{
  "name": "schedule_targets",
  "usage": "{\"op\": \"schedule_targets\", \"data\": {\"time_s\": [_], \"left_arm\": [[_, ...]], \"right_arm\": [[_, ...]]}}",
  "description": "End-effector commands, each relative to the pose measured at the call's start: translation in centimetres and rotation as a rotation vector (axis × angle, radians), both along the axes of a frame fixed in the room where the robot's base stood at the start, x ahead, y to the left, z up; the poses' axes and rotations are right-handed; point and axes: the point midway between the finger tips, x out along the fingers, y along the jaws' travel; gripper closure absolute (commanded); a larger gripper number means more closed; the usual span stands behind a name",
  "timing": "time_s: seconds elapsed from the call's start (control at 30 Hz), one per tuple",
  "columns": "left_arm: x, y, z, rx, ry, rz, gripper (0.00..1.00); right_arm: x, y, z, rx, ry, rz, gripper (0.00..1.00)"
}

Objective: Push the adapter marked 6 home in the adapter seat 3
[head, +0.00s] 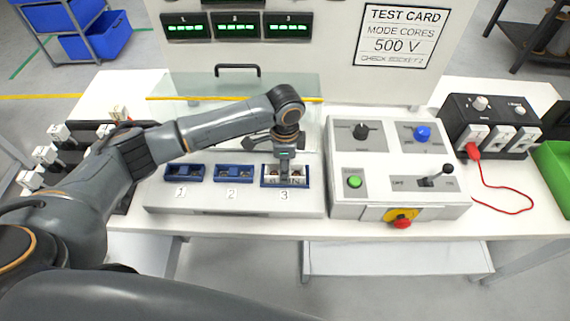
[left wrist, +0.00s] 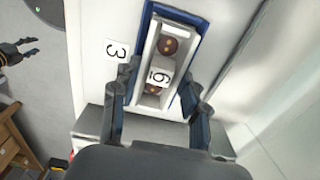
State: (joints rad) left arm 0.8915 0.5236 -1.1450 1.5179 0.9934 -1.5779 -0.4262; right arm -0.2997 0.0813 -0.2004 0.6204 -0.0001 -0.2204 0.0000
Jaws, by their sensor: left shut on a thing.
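The white adapter marked 6 (left wrist: 160,77) lies in the blue-rimmed adapter seat 3 (left wrist: 187,96), with round brown contacts on both sides of its label. I cannot tell how deep it sits. The adapter (head: 298,176) and the seat (head: 263,184) also show in the head view, above the printed 3. My left gripper (head: 284,177) is over the seat, shut on the adapter, with a finger on either side in the left wrist view (left wrist: 160,73). My right gripper (left wrist: 28,48) shows at the left wrist view's left edge, its fingers apart and empty.
Seats 1 (head: 184,173) and 2 (head: 233,173) are to the left. A control box (head: 345,200) with knobs, a green button and a lever stands close on the right. A clear panel (head: 190,86) stands behind. A black socket box (head: 500,105) with a red cable is further right.

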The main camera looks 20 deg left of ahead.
Motion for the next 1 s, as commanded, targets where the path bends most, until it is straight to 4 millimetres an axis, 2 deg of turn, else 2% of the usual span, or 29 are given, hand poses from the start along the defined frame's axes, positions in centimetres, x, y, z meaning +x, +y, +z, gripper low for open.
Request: {"op": "schedule_targets", "data": {"time_s": [0.03,0.07,0.17,0.57,0.67,1.0], "left_arm": [[0.0,0.0,-0.2,0.000,0.000,0.000,0.92],[0.0,0.0,-0.1,-0.001,-0.001,0.000,0.51],[0.0,0.0,-0.1,-0.001,-0.001,0.000,0.31],[0.0,0.0,0.3,-0.001,-0.001,0.000,0.29],[0.1,0.0,1.5,-0.001,-0.003,-0.001,0.29],[0.1,0.0,8.6,-0.001,-0.004,-0.001,0.29]], "right_arm": [[0.0,0.0,-0.1,0.000,0.000,0.000,0.60],[0.0,0.0,-0.1,-0.001,0.000,0.000,0.60],[0.0,-0.1,0.0,-0.001,0.000,0.000,0.60],[-0.2,-0.1,-0.1,-0.001,0.002,-0.001,0.60],[-0.1,0.0,0.0,0.000,0.002,-0.001,0.60],[-0.1,0.1,0.0,0.001,0.000,-0.001,0.60]]}}
